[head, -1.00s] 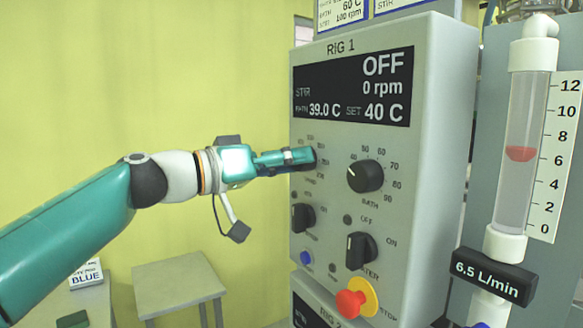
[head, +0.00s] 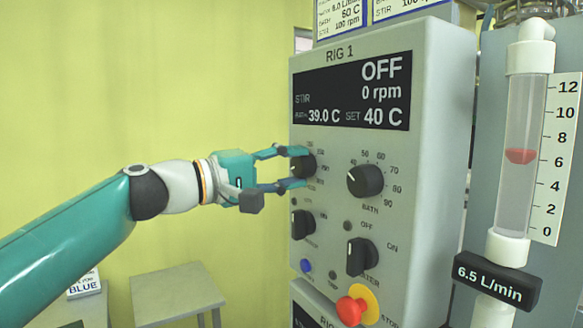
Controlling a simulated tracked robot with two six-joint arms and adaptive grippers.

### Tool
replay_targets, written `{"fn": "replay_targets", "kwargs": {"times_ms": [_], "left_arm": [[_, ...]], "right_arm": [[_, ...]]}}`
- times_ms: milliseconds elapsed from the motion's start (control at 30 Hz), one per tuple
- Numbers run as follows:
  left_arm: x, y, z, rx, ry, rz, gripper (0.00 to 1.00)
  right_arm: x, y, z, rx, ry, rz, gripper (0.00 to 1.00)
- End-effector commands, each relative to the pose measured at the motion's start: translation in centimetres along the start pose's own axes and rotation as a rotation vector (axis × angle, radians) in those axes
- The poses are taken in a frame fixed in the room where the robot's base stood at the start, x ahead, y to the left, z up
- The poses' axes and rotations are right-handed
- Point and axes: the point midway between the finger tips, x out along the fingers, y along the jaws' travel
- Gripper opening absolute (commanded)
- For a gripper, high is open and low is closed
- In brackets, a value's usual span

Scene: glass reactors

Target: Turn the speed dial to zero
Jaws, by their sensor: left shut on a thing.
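The speed dial (head: 305,167) is the dark knob at the upper left of the RIG 1 panel (head: 330,230), below the display. A light pointer mark shows on its left side. My left gripper (head: 296,168) comes in from the left and is shut on the dial, one finger above it and one below. The fingers hide part of the dial and its scale. The display (head: 352,90) reads OFF, STIR 0 rpm, bath 39.0 C and set 40 C. My right gripper is not in view.
The bath dial (head: 366,180) is close on the right. Below are two dark switches (head: 302,224) (head: 361,256), a blue button (head: 306,265) and a red stop button (head: 351,310) on yellow. A flow tube (head: 521,150) stands at right, a small table (head: 178,290) lower left.

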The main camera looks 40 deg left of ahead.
Motion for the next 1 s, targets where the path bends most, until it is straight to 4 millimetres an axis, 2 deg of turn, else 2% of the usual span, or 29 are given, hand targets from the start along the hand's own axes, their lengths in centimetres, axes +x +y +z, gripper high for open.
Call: {"fn": "replay_targets", "kwargs": {"times_ms": [200,467,1000], "left_arm": [[-0.01,-0.08,-0.18,-0.171,0.015,-0.001,0.07],[0.02,-0.21,-0.14,-0.305,0.02,-0.001,0.07],[0.05,-0.39,-0.11,-0.355,0.022,-0.003,0.07]], "right_arm": [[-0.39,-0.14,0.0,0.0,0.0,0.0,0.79],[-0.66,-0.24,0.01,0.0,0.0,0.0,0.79],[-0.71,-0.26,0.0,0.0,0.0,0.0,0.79]]}}
